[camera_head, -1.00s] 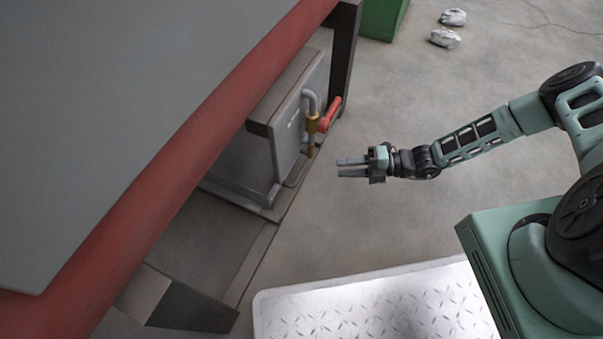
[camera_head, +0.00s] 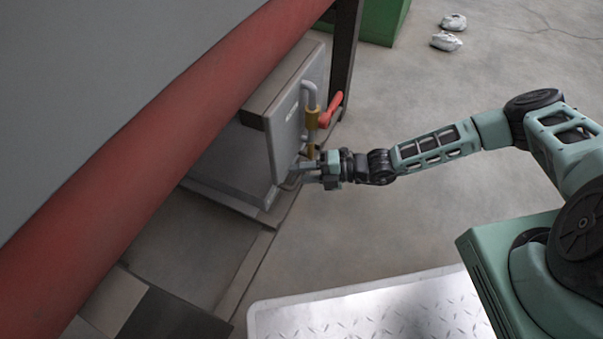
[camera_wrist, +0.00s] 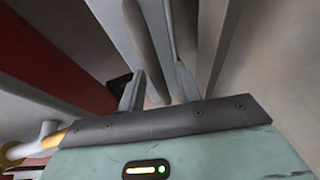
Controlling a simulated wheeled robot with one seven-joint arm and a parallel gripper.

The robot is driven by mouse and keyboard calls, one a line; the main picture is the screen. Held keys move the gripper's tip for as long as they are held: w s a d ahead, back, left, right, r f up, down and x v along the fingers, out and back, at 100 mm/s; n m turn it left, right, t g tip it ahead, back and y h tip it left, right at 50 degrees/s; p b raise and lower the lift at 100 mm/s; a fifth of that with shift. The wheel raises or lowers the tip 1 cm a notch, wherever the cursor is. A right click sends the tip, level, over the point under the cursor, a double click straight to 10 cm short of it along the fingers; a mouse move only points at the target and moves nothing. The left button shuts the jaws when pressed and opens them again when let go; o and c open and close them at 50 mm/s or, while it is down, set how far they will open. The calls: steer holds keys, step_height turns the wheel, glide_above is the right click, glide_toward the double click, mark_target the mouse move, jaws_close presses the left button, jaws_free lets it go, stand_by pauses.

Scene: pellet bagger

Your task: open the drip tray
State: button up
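The drip tray appears to be the grey box (camera_head: 278,105) with an upright front panel, low under the machine; it looks closed. My gripper (camera_head: 300,172) is at the lower right of that front panel, with its fingertips close against it. In the wrist view my gripper (camera_wrist: 156,78) has its two fingers apart. A rounded grey bar (camera_wrist: 148,50), likely the tray's handle, runs between the fingers, with a gap to the right finger. Whether the left finger touches the bar I cannot tell. In the head view the bar is hard to make out.
A grey pipe with a brass valve (camera_head: 312,119) and a red lever (camera_head: 329,110) stands just above my gripper. The machine's red edge (camera_head: 150,150) overhangs at left. A dark post (camera_head: 344,55) stands behind.

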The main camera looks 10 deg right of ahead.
jaws_close()
steer(key=s+d+p, duration=0.3)
steer(key=s+d, duration=0.2)
steer(key=d, duration=0.3)
steer(key=s+d+p, duration=0.3)
steer(key=s+d, duration=0.2)
steer(key=d, duration=0.3)
steer(key=shift+s+p, duration=0.3)
steer(key=shift+p, duration=0.05)
steer(key=shift+d, duration=0.1)
jaws_free()
steer(key=p+v, duration=0.5)
steer(key=v, duration=1.2)
steer(key=shift+d, duration=0.15)
